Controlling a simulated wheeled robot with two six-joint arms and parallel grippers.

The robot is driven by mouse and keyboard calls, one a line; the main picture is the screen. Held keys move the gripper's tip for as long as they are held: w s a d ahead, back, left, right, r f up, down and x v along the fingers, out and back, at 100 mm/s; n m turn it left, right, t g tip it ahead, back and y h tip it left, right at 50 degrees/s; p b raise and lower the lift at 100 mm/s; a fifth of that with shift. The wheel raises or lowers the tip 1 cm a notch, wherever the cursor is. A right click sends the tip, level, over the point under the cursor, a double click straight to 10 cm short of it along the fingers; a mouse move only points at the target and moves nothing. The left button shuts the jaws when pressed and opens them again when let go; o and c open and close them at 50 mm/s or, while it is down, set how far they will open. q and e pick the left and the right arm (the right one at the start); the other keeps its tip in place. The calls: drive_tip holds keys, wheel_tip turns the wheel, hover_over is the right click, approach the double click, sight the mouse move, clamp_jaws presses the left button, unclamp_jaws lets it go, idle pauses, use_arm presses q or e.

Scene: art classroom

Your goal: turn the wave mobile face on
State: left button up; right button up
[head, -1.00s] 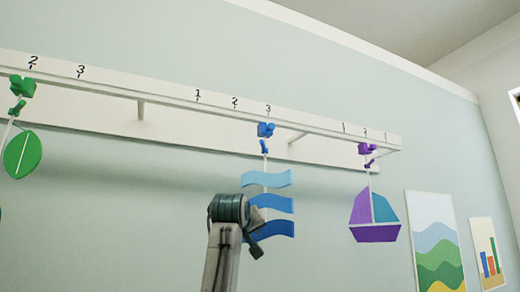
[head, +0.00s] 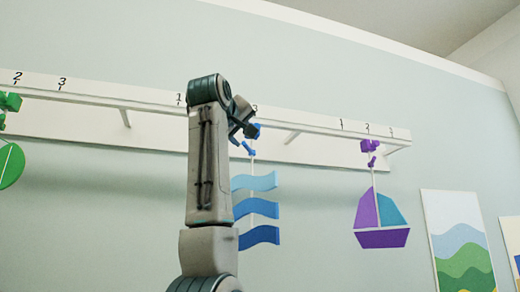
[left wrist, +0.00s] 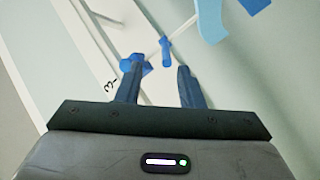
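The wave mobile (head: 257,209) hangs from the white rail in the head view. It has three wavy strips, light blue above and darker blue below, on a thin stem. Its blue clip on the rail (head: 256,131) is partly hidden by my left gripper (head: 240,122), and a small blue toggle (head: 249,149) sits below the clip. In the left wrist view, my left gripper (left wrist: 158,72) is open. The clip (left wrist: 137,64) shows by the left fingertip, and the toggle (left wrist: 165,50) lies just beyond the gap between the fingers. My right gripper is not in view.
The numbered rail (head: 320,130) runs along the wall. A purple and teal boat mobile (head: 381,220) hangs to the right, and a green leaf mobile (head: 10,165) at the left edge. A landscape picture (head: 459,243) is on the wall. Space between wave and boat is clear.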

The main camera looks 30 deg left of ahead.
sight(248, 148)
use_arm(q)
drive_tip(key=p+x, duration=0.1)
drive_tip(key=x, duration=0.2)
drive_tip(key=p+x, duration=0.2)
drive_tip(key=x, duration=0.1)
drive_tip(key=a+p+x, duration=0.1)
drive_tip(key=p+x, duration=0.1)
drive_tip(key=x, duration=0.1)
drive_tip(key=shift+w+a, duration=0.1)
drive_tip(key=shift+w, duration=0.1)
drive_tip(key=shift+w+a+p, duration=0.1)
drive_tip(key=shift+w+p, duration=0.05)
drive_tip(key=shift+p, duration=0.15)
drive_tip(key=shift+a, duration=0.2)
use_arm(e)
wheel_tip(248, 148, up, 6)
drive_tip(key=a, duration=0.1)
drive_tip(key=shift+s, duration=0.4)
use_arm(q)
drive_tip(key=shift+w+d, duration=0.1)
drive_tip(key=c, duration=0.7)
clamp_jaws()
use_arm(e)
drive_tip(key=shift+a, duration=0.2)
